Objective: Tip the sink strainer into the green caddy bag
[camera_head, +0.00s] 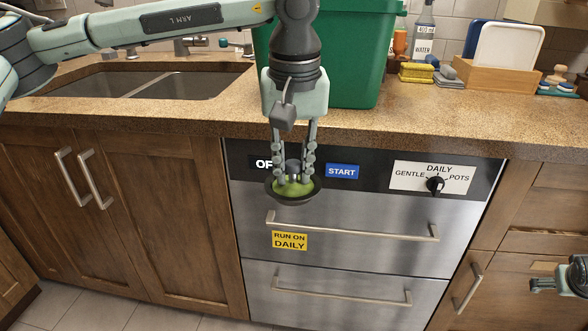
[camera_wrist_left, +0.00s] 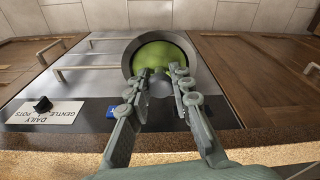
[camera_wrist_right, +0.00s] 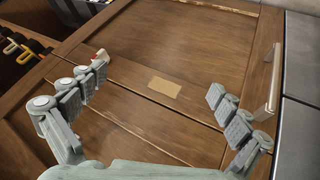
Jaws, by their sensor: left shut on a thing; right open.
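The sink strainer (camera_head: 294,199) is a dark round dish with a bright green mass (camera_head: 290,187) in it. My left gripper (camera_head: 293,178) points down and is shut on the strainer's middle, holding it in the air before the dishwasher front. The left wrist view also shows the strainer's grey rim (camera_wrist_left: 189,45) around the green mass. A large green caddy (camera_head: 352,60) stands on the counter behind my left wrist; its inside and any bag are hidden. My right gripper (camera_wrist_right: 157,88) is open and empty before a wooden cabinet front.
A double sink (camera_head: 150,85) lies at the left of the counter (camera_head: 430,118). Right of the caddy stand a water bottle (camera_head: 424,35), sponges (camera_head: 417,72) and a wooden box (camera_head: 492,77) with boards. The dishwasher has protruding handles (camera_head: 350,230).

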